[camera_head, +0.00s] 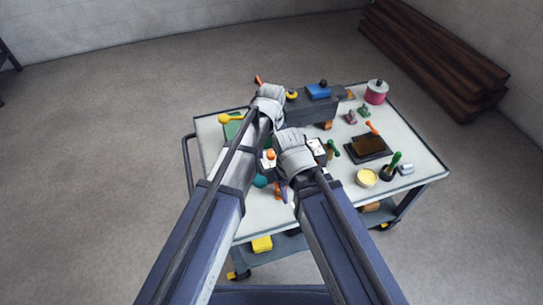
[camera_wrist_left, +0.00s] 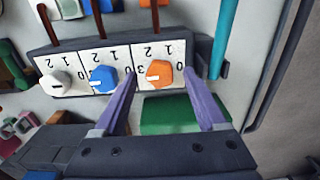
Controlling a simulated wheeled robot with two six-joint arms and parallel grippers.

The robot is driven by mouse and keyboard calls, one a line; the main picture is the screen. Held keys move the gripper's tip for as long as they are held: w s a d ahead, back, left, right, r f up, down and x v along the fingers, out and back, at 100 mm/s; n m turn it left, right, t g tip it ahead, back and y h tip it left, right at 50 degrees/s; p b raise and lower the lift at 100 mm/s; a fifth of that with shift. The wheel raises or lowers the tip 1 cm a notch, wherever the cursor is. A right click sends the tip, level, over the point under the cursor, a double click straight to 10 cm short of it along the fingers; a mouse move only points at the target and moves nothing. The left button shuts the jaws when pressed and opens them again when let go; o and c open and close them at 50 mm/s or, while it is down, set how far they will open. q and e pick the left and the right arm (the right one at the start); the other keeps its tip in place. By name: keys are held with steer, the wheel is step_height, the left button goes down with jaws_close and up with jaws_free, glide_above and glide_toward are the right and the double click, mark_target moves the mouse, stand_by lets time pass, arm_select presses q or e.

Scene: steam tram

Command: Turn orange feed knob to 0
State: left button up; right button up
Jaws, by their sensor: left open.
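The orange feed knob (camera_wrist_left: 158,73) sits at the right end of a white dial panel (camera_wrist_left: 146,52) in the left wrist view. A pale mark shows on its left side, and the printed 0 lies to its right. The knob also shows in the head view (camera_head: 270,155). My left gripper (camera_wrist_left: 160,75) is open, with one finger on each side of the orange knob. I cannot tell whether the fingers touch it. In the head view my left gripper (camera_head: 268,144) is mostly hidden by its wrist. My right wrist covers part of the panel, and its jaws are unclear.
A green block (camera_wrist_left: 180,112) lies under the left gripper.

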arm_select(q)
steer(key=shift+f, duration=0.25)
jaws_close()
stand_by(0.5)
